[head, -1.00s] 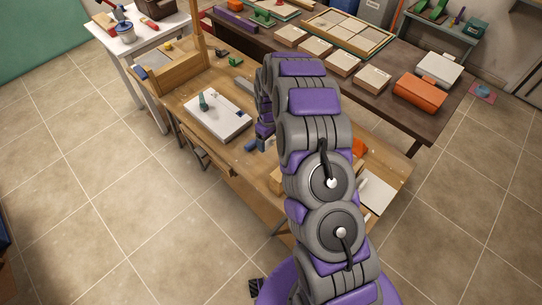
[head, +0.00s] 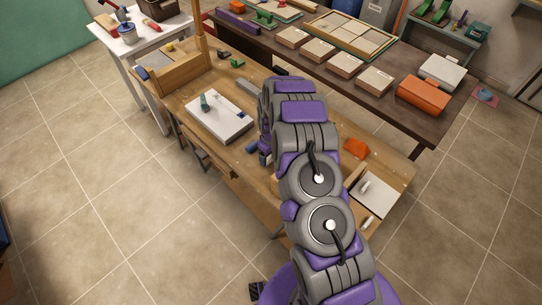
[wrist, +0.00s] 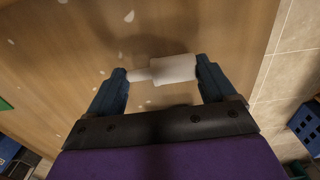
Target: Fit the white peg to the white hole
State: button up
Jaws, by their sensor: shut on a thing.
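The white peg (wrist: 165,70) lies crosswise between the two blue fingers of my gripper (wrist: 162,76) in the wrist view, with a thick part on the right and a thinner part on the left. My gripper is shut on it, above the wooden table top. In the head view my arm hides most of the gripper; a blue finger (head: 252,146) shows just right of a pale board (head: 218,126). The board carries an upright green peg (head: 204,103) and a dark blue spot near its right corner. I cannot make out a white hole.
The workbench (head: 172,95) holds a wooden box (head: 180,72) at its far left, a grey block (head: 246,87), an orange object (head: 355,148) and a pale tray (head: 385,200) at right. A dark table (head: 340,92) stands behind.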

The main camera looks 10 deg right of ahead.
aim_at(271, 158)
jog(key=shift+f, duration=0.2)
jog(key=shift+f, duration=0.1)
jog(key=o, duration=0.8)
jog(key=shift+o, duration=0.2)
notch_tip(271, 158, up, 18)
jog(key=p, duration=0.2)
jog(key=shift+s+f+p, duration=0.2)
jog(key=shift+s+p, duration=0.1)
jog(key=shift+s, duration=0.1)
